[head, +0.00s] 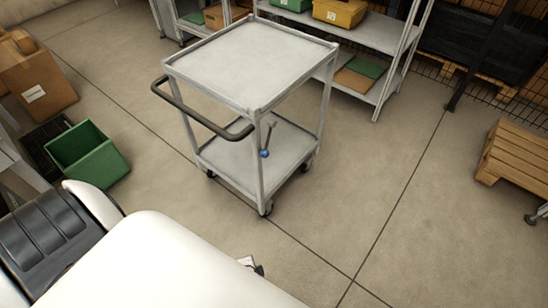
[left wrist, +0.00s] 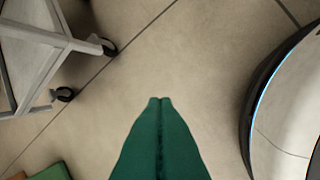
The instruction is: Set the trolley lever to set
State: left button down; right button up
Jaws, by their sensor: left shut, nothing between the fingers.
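The grey two-shelf trolley (head: 245,70) stands on the floor in the middle of the head view, with a dark push handle (head: 200,118) on its left side. A small lever (head: 269,138) is at its near corner post, with a blue round part at the lower end and its other end slanting up to the right. Its markings are too small to read. In the left wrist view, the trolley's lower frame (left wrist: 40,38) and casters are at the upper left. My left gripper (left wrist: 160,100) has green fingers pressed together, empty, over bare floor and apart from the trolley. The lever is not visible there.
A green bin (head: 88,155) and cardboard boxes (head: 38,80) stand at the left. A shelf rack (head: 375,35) with bins is behind the trolley, and a wooden pallet (head: 515,155) is at the right. The floor before and right of the trolley is clear.

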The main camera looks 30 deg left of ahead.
aim_at(268, 141)
pick_arm(q)
jog(key=w+a+r+m+t+y+b, duration=0.1)
jog(key=w+r+m+t+y+b, duration=0.2)
jog(key=w, duration=0.9)
jog(key=w+a+r+t+y+b, duration=0.1)
jog(key=w+r+t+y+b, duration=0.2)
jog(key=w+r, duration=0.3)
jog(key=w+a+r+t+y+b, duration=0.1)
jog(key=w+r+t+b, duration=0.3)
jog(key=r, duration=1)
jog(key=w+y+b, duration=0.1)
jog(key=w, duration=0.2)
jog(key=shift+w+r+n+y, duration=0.25)
jog(key=shift+r+n+y, duration=0.05)
jog(key=shift+r+y, duration=0.1)
pick_arm(e)
jog(key=w+r, duration=0.3)
jog(key=r, duration=0.4)
jog(key=w+r+t, duration=0.1)
jog(key=w+r, duration=0.2)
jog(key=r, duration=0.5)
jog(key=shift+w+a+r+t, duration=0.25)
jog(key=shift+w+a+t, duration=0.05)
jog(key=shift+w+a, duration=0.1)
